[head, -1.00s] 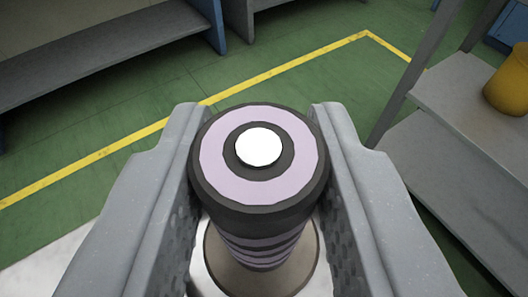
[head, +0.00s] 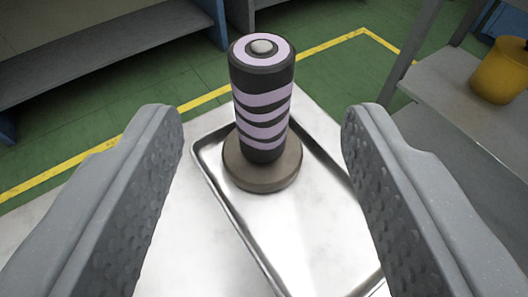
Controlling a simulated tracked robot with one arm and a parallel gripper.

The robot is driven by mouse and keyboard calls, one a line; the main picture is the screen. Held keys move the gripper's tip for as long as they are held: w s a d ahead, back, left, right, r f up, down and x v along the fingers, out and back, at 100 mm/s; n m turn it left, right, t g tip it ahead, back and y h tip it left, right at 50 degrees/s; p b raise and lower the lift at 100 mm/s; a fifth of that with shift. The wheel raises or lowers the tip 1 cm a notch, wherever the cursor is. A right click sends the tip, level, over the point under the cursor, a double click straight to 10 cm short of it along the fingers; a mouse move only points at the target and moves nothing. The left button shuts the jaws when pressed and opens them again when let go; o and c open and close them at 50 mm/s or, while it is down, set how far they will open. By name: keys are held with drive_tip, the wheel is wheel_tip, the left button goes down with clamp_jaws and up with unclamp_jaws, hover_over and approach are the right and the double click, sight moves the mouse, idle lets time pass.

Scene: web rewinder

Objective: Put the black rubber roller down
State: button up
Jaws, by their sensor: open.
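The black rubber roller (head: 262,100) stands upright with pale lilac bands and a light metal stub on top. Its lower end is at a round brown-grey base (head: 262,172), which rests at the far end of a shiny metal tray (head: 325,262). My gripper (head: 262,125) is open, with one textured grey finger on each side of the picture. The roller stands beyond the fingertips, with a clear gap on both sides, and neither finger touches it. The roller's underside is hidden.
The tray lies on a pale table top (head: 195,245). A grey shelf unit (head: 445,95) with a yellow pot (head: 500,72) stands at the right. A grey bench (head: 110,55) is at the back left. Green floor with a yellow line (head: 85,160) lies beyond the table.

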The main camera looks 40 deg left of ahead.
drive_tip(key=shift+p+v, duration=0.45)
drive_tip(key=shift+v, duration=1.9)
drive_tip(key=shift+r, duration=0.1)
drive_tip(key=w+r+t+h, duration=0.2)
drive_tip(key=w+r, duration=0.1)
drive_tip(key=r, duration=0.5)
drive_tip(key=w+r+t+h, duration=0.2)
drive_tip(key=w+r+t, duration=0.1)
drive_tip(key=r, duration=0.5)
drive_tip(key=s+d+r+m+t+h, duration=0.15)
drive_tip(key=r+h, duration=0.25)
drive_tip(key=r, duration=0.7)
drive_tip(key=s+r+m+t+h, duration=0.3)
drive_tip(key=r, duration=0.8)
drive_tip(key=s+a+r+m+g+h, duration=0.1)
drive_tip(key=s+r+m+h, duration=0.3)
drive_tip(key=s+r, duration=0.45)
drive_tip(key=s+a+g+y, duration=0.3)
drive_tip(key=s+a, duration=0.5)
drive_tip(key=s, duration=0.5)
drive_tip(key=shift+s+a+f+y, duration=0.3)
drive_tip(key=shift+a+f+y, duration=0.1)
drive_tip(key=shift+y, duration=0.4)
